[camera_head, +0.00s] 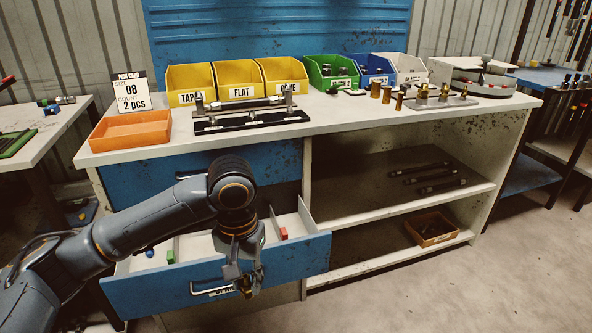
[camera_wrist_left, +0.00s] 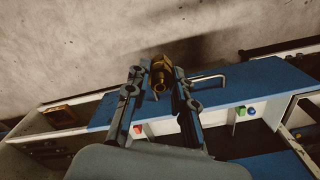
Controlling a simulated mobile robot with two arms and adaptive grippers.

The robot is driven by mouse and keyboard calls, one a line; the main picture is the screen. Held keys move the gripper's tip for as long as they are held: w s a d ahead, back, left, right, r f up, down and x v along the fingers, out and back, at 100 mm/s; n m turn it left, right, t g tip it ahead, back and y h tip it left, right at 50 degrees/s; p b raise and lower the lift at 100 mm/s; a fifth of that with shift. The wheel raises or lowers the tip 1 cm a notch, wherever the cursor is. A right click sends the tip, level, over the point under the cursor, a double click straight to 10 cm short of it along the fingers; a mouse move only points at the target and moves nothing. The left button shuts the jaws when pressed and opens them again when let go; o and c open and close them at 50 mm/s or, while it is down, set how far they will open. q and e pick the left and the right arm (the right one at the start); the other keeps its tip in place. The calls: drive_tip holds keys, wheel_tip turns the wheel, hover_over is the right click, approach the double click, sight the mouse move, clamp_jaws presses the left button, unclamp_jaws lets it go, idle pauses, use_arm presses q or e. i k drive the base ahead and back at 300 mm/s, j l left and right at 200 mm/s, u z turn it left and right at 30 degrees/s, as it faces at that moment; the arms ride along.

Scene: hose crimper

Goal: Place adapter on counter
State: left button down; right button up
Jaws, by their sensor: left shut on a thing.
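My left gripper (camera_head: 243,279) hangs in front of the open blue drawer, below the counter (camera_head: 345,117). In the left wrist view the left gripper (camera_wrist_left: 158,84) is shut on a brass adapter (camera_wrist_left: 159,68), held at the fingertips. The adapter also shows small and dark in the head view (camera_head: 246,291), at the tip of the fingers. The counter top is above and behind the gripper. My right gripper is in neither view.
The open drawer (camera_head: 180,294) has a metal handle and holds small coloured pieces. An orange tray (camera_head: 131,131), a pick card (camera_head: 131,92), yellow bins (camera_head: 237,80) and a black fixture rack (camera_head: 252,121) stand on the counter. Brass fittings (camera_head: 387,95) stand farther right. The front middle counter is clear.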

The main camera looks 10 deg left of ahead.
sight(344, 105)
drive_tip(key=i+l+u, duration=0.35)
drive_tip(key=l, duration=0.25)
drive_tip(key=i+l+u, duration=0.3)
drive_tip(key=l, duration=0.45)
drive_tip(key=i+l+u, duration=0.2)
drive_tip(key=l, duration=0.2)
